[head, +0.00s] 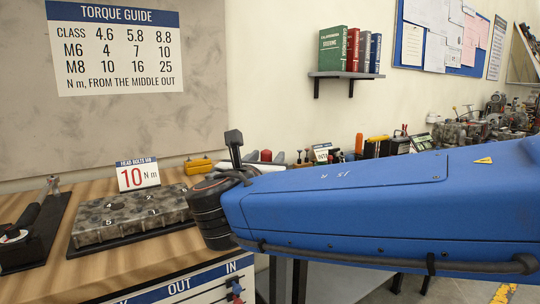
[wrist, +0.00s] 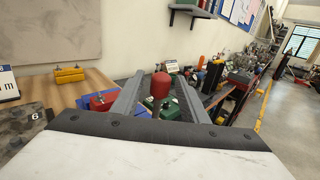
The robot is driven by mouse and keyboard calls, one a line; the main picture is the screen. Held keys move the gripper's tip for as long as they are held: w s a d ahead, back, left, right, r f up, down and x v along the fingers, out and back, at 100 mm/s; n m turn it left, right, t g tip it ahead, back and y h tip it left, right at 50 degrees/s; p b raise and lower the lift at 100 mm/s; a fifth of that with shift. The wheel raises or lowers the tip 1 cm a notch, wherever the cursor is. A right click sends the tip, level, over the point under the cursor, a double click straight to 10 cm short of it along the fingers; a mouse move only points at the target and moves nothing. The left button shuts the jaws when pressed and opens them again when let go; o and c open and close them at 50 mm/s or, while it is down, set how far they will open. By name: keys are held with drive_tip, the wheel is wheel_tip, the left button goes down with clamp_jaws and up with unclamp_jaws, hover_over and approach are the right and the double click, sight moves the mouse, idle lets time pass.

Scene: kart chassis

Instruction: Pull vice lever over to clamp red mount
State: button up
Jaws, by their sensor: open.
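In the wrist view, the lever's red knob (wrist: 160,84) stands upright between the two grey fingers of my gripper (wrist: 159,79). The fingers are apart on either side of it; whether either touches it I cannot tell. A green body (wrist: 174,109), seemingly part of the vice, shows behind and below the knob. The red mount (wrist: 102,101) appears left of the left finger, beside a blue part (wrist: 84,112).
A yellow block (wrist: 69,75) sits on the wooden bench to the left. A grey engine head block (head: 130,215) and a 10 Nm card (head: 138,175) are on the bench in the head view. A bookshelf (head: 345,75) hangs on the wall. Tools crowd the bench behind.

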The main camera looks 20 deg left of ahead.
drive_tip(key=shift+w+a, duration=0.15)
drive_tip(key=shift+w, duration=1.7)
clamp_jaws()
